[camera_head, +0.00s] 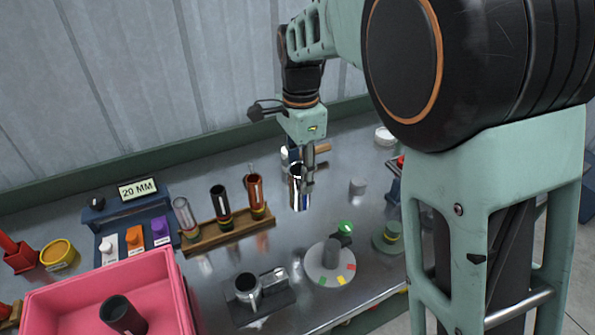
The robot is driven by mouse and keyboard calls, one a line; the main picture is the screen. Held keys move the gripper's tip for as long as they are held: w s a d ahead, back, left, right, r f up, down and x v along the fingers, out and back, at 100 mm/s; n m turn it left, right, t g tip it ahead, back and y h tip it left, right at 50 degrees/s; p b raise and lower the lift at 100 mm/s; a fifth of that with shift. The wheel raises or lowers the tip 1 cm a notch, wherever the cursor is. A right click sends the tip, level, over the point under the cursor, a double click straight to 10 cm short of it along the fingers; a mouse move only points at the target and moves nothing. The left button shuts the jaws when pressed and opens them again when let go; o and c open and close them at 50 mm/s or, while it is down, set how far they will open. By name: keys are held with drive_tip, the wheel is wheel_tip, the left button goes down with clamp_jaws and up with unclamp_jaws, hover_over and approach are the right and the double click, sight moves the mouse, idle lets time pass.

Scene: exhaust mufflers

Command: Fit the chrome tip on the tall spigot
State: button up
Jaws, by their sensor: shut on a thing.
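The chrome tip (298,199) is a shiny, upright tube near the middle of the bench. My gripper (304,174) points down and is shut on its upper part, hiding some of it. Whether the tip's lower end touches the bench or hangs just above it I cannot tell.
A wooden rack (236,231) with several tubes stands left of the tip. A chrome fitting (247,288) sits on a dark base in front. A pink bin (152,279) is front left.

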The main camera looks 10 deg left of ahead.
drive_tip(key=s+d+r, duration=0.1)
drive_tip(key=s+r, duration=0.1)
drive_tip(key=s, duration=0.2)
wheel_tip(320, 180, up, 2)
drive_tip(key=r+p, duration=0.1)
drive_tip(key=p, duration=0.4)
hover_over(333, 245)
drive_tip(key=shift+f, duration=0.25)
wheel_tip(333, 245, down, 6)
drive_tip(key=b, duration=0.4)
drive_tip(key=shift+f+b, duration=0.25)
drive_tip(key=shift+b, duration=0.15)
drive_tip(key=shift+f, duration=0.15)
drive_tip(key=shift+f+b, duration=2.35)
drive_tip(key=shift+f, duration=0.75)
